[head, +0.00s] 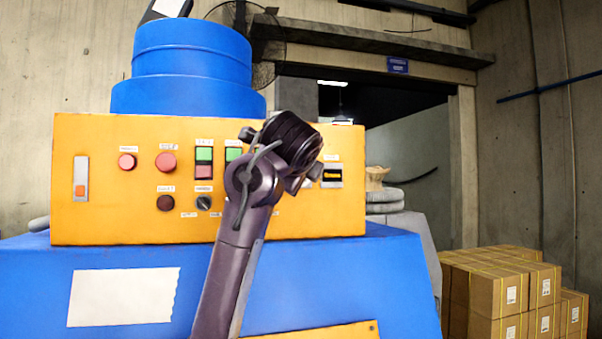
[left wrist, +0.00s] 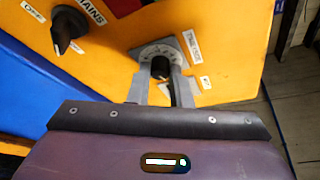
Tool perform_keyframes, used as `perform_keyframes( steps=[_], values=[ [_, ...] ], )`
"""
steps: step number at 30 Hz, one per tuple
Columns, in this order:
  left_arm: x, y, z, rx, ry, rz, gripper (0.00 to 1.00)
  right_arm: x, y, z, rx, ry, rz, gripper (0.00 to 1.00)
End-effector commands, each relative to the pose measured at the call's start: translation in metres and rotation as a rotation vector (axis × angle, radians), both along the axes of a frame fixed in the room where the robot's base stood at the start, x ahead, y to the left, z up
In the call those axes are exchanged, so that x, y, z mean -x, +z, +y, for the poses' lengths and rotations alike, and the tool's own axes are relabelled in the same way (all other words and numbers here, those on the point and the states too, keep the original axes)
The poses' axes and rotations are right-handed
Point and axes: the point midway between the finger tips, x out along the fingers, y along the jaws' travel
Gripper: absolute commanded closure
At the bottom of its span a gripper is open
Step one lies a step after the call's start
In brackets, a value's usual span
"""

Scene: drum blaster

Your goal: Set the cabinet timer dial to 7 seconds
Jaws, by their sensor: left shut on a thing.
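The timer dial (left wrist: 160,67) is a black knob on a pale round scale, on the orange cabinet panel (head: 130,215). In the left wrist view a white label sits beside it; the scale numbers are too small to read. My left gripper (left wrist: 160,80) has one grey finger on each side of the knob and is shut on it. In the head view my left arm rises across the panel, and the gripper (head: 303,183) at its right side hides most of the dial. My right gripper is in neither view.
A black mains switch (left wrist: 66,28) is on the same panel, left of the dial in the wrist view. A small lit display (head: 332,174) is right of my gripper. Red and green buttons (head: 204,155) line the panel. Cardboard boxes (head: 480,285) are stacked at right.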

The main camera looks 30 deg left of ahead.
Motion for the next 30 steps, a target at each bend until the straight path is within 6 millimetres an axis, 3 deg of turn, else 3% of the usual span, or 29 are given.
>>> perform_keyframes(
  steps=[9,10,15,24,30],
  values=[
    [0.000,0.001,0.000,0.000,-0.001,-0.003,1.00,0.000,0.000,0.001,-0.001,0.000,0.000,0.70],
    [0.000,0.001,0.000,0.000,-0.001,-0.003,0.80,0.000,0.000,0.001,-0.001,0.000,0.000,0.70],
    [0.000,0.001,0.000,0.000,-0.001,-0.002,0.60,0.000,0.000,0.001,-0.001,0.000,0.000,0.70],
    [0.002,0.000,-0.001,0.000,-0.001,-0.002,0.60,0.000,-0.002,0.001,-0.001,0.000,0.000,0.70],
    [0.025,0.002,-0.015,0.001,-0.003,-0.006,0.60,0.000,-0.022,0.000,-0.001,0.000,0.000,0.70]
  ],
)
